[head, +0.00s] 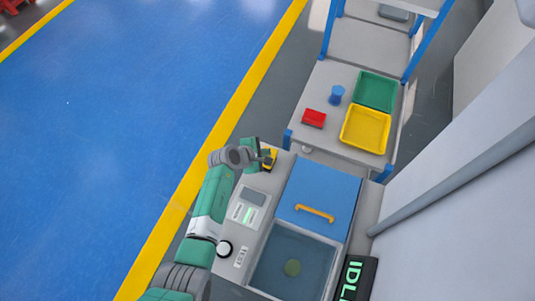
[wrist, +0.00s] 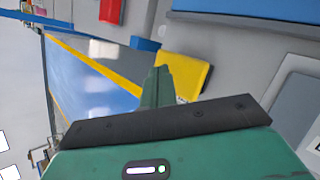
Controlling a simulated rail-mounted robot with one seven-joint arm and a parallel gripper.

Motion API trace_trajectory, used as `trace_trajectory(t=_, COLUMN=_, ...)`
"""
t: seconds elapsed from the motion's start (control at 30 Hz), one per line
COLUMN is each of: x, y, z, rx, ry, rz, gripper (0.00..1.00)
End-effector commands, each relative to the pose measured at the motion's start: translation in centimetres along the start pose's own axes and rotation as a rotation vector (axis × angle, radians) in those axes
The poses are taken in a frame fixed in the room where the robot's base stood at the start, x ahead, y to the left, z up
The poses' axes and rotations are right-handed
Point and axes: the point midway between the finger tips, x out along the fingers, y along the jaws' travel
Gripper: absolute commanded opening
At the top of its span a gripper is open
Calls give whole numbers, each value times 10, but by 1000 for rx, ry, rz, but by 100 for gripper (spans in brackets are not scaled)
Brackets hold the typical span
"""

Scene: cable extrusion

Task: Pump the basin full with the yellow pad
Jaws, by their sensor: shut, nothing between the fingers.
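The yellow pad (head: 273,155) is at the far left corner of the grey machine top, partly hidden by my gripper (head: 265,158). In the wrist view the yellow pad (wrist: 188,73) shows just beyond and right of my green fingers (wrist: 158,80), which are shut with nothing between them. The fingertips are at or just over the pad's left side; I cannot tell whether they touch it. The basin (head: 253,283) is at the front of the machine, with dark bluish contents and a round greenish spot (head: 292,268). Its fill level is hard to tell.
A blue lid (head: 325,185) with a yellow handle (head: 314,212) lies behind the basin. A control panel (head: 247,208) and round white button (head: 225,248) sit left.

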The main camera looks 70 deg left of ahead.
Motion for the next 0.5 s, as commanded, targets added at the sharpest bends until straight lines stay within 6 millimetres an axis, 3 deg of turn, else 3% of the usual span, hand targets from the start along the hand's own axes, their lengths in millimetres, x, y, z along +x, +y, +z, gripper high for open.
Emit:
trace_trajectory(t=0.23, x=-3, y=2, z=2, rx=0, ry=0, rz=1, gripper=0)
trace_trajectory(t=0.5, x=-22, y=16, z=17, rx=0, ry=-1, rz=0, gripper=0)
